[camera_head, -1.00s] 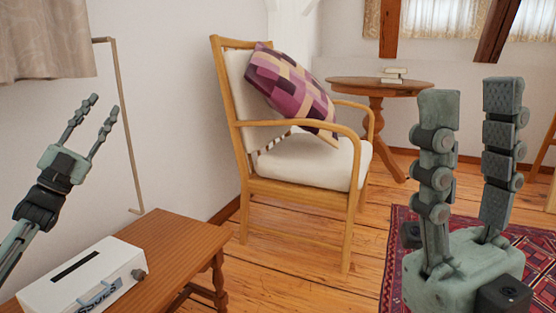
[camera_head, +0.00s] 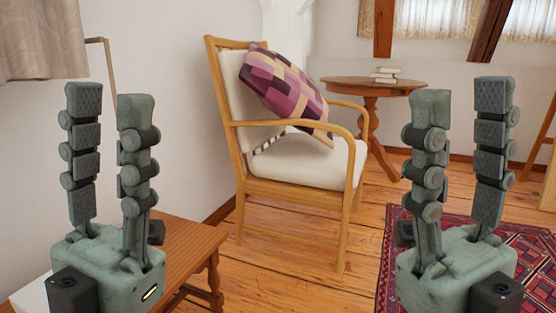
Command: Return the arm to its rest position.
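My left gripper (camera_head: 111,100) stands upright at the left, close to the camera, in front of the wooden bench. Its two fingers are apart with nothing between them. My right gripper (camera_head: 461,95) stands upright at the right in front of the red rug. Its fingers are also apart and empty. The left gripper hides most of the white box (camera_head: 32,297) on the bench; only a pale corner shows at the lower left.
A wooden bench (camera_head: 190,240) is at the lower left. A cream armchair (camera_head: 300,165) with a purple patchwork cushion (camera_head: 285,85) stands in the middle. Behind it is a round table (camera_head: 350,86) with small books (camera_head: 386,75). A red rug (camera_head: 535,250) lies at right.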

